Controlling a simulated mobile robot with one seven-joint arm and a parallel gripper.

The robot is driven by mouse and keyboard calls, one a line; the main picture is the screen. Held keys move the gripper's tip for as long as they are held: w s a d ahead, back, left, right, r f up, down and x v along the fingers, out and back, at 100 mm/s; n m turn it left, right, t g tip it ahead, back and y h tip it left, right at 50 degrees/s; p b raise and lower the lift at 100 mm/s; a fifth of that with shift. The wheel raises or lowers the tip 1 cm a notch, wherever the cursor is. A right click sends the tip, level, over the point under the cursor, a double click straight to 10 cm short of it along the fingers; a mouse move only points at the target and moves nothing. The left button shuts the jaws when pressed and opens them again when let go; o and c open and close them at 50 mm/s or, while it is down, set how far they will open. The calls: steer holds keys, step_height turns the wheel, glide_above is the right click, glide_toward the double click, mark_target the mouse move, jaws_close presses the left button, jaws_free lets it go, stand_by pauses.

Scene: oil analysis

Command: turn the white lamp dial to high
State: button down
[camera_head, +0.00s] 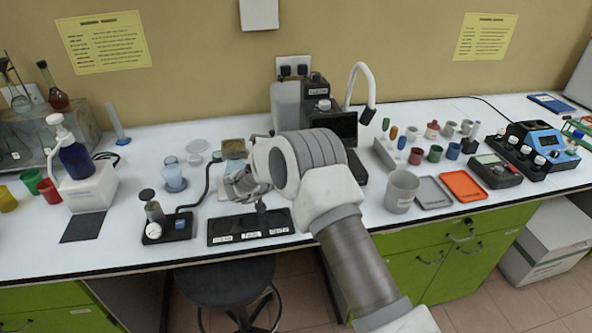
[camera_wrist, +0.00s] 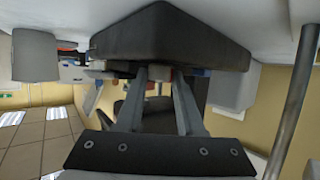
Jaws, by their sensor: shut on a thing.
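A white lamp (camera_head: 361,82) with a curved neck stands at the back of the bench, right of a dark unit (camera_head: 333,124). A small pale round knob (camera_head: 323,104) shows near the top of that unit; I cannot tell whether it is the lamp dial, and its setting is too small to read. In the wrist view, my gripper (camera_wrist: 160,74) has its fingertips close together against a large black block (camera_wrist: 170,42). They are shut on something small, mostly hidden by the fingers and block. In the head view my own arm covers much of the middle of the bench.
A black labelled tray (camera_head: 222,239) lies near the front edge. A small black device (camera_head: 182,230) with a cable is left of it. A dark stool (camera_head: 226,282) is below.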

steer(key=shift+w+a+f+m+g+h+b, duration=0.1)
steer(key=shift+m+g+h+b, duration=0.55)
steer(key=shift+m+g+h, duration=0.15)
steer(key=shift+w+a+f+m+g+h+b, duration=0.1)
steer(key=shift+m+g+h+b, duration=0.55)
steer(key=shift+m, duration=0.25)
steer(key=shift+m+g+h+b, duration=0.25)
steer(key=shift+m+b, duration=0.05)
steer(key=shift+b, duration=0.1)
steer(key=shift+r+m+g+h+b, duration=0.15)
steer(key=shift+m+g+h+b, duration=0.25)
steer(key=shift+m+g+b, duration=0.15)
steer(key=c, duration=0.8)
jaws_free()
steer(key=shift+a+r, duration=0.1)
steer(key=shift+r, duration=0.05)
